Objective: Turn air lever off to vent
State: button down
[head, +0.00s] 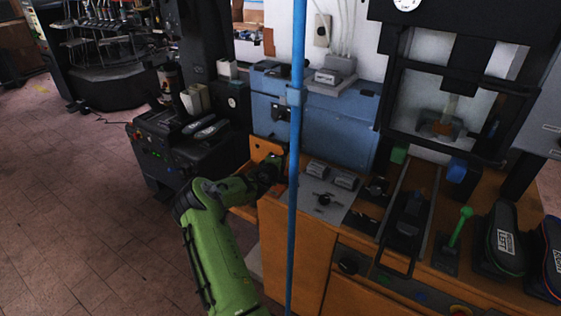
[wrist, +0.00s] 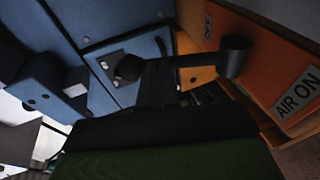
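The orange air panel (head: 262,147) stands upright left of the blue pole. In the wrist view the orange panel (wrist: 232,88) carries an "AIR ON" label (wrist: 298,94) and a second, smaller label. A black lever (wrist: 200,61) shows there as a bar with a rounded dark hub at the panel end and a dark knob at the other end. My gripper (head: 270,172) is at the panel's front. In the wrist view my dark gripper (wrist: 160,88) reaches up to the lever bar and overlaps it. Dark-on-dark hides the finger gap and any contact.
A vertical blue pole (head: 297,130) stands just right of my gripper. A blue cabinet (head: 330,138) is behind. The wooden bench (head: 285,245) with a grey control plate (head: 322,203) is to the right; a dark machine (head: 180,140) is to the left. Tiled floor (head: 70,200) is free at left.

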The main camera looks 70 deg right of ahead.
jog(key=shift+s+d+r, duration=0.1)
jog(key=shift+r, duration=0.1)
notch_tip(320, 180, up, 10)
jog(key=p, duration=0.1)
dwell(0.4)
jog(key=shift+f, duration=0.15)
dwell(0.4)
